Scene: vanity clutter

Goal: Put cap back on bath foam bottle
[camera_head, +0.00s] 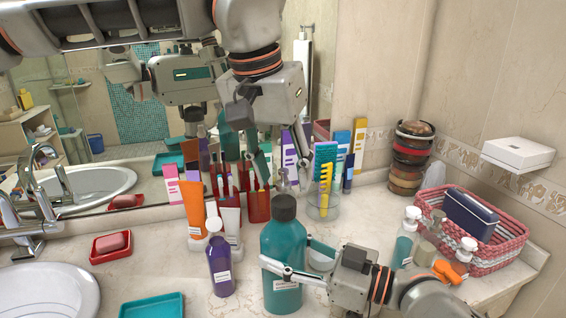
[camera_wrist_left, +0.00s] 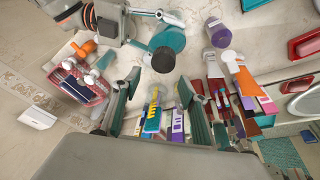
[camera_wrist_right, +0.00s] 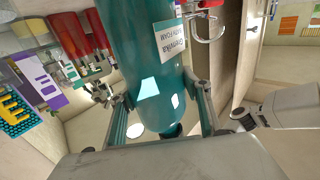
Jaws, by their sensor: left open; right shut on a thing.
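The teal bath foam bottle (camera_head: 282,255) stands upright on the counter near the front. Its dark grey cap (camera_head: 285,207) sits at the top of the neck; how firmly it is seated cannot be told. The bottle also shows in the left wrist view (camera_wrist_left: 170,36), with the cap (camera_wrist_left: 163,60) facing the camera. My right gripper (camera_head: 290,256) is shut around the bottle's body; the right wrist view shows its fingers on both sides of the bottle (camera_wrist_right: 148,60). My left gripper (camera_head: 262,165) is open and empty, above and behind the cap, pointing down.
An orange tube (camera_head: 194,207) and a clear cup with a yellow comb (camera_head: 324,205) stand behind. A pink basket (camera_head: 500,248) is at right. A red soap dish (camera_head: 110,247) is at left.

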